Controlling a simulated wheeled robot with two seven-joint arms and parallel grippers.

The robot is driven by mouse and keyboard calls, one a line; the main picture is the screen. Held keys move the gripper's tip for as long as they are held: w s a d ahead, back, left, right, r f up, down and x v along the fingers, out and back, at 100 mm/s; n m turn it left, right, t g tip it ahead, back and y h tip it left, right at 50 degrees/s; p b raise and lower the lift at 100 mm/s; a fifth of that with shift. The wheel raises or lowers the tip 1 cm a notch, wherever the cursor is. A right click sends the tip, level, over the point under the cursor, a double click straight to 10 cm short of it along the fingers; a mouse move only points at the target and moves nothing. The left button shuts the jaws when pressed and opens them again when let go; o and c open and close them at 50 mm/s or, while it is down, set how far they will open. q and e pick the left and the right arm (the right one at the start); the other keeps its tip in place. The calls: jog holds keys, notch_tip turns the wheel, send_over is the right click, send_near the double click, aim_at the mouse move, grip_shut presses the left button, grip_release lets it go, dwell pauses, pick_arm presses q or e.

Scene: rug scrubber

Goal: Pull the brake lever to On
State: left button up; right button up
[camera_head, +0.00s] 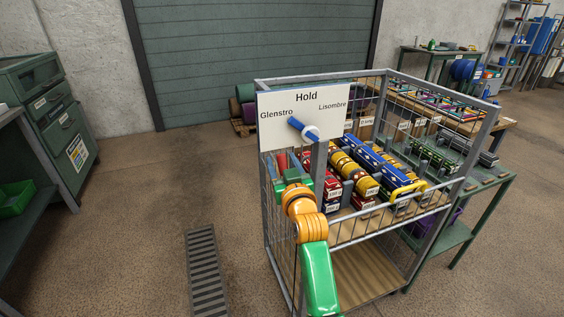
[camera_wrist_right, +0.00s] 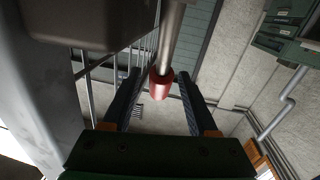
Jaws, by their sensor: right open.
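A grey rod with a red knob (camera_wrist_right: 161,84) comes down from the top of the right wrist view. It looks like the brake lever, but no On marking can be read. My right gripper (camera_wrist_right: 158,78) is open, with its two dark fingers on either side of the knob in the picture. I cannot tell whether the knob lies fully between them; no contact shows. In the head view my right gripper (camera_head: 280,182) is at the front left corner of the wire cage cart (camera_head: 345,236), below the sign. Its fingertips are not clear there. My left gripper is out of view.
A white sign (camera_head: 306,104) reads Hold, Glenstro and Lisombre, with a blue handle (camera_head: 299,126) on it. The cart's upper shelf holds striped and boxed goods (camera_head: 365,165). A green table (camera_head: 462,205) stands close to its right. Floor to the left is open, with a drain grate (camera_head: 206,270).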

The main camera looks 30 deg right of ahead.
jog(key=shift+r, duration=0.1)
grip_shut()
dwell(1.4)
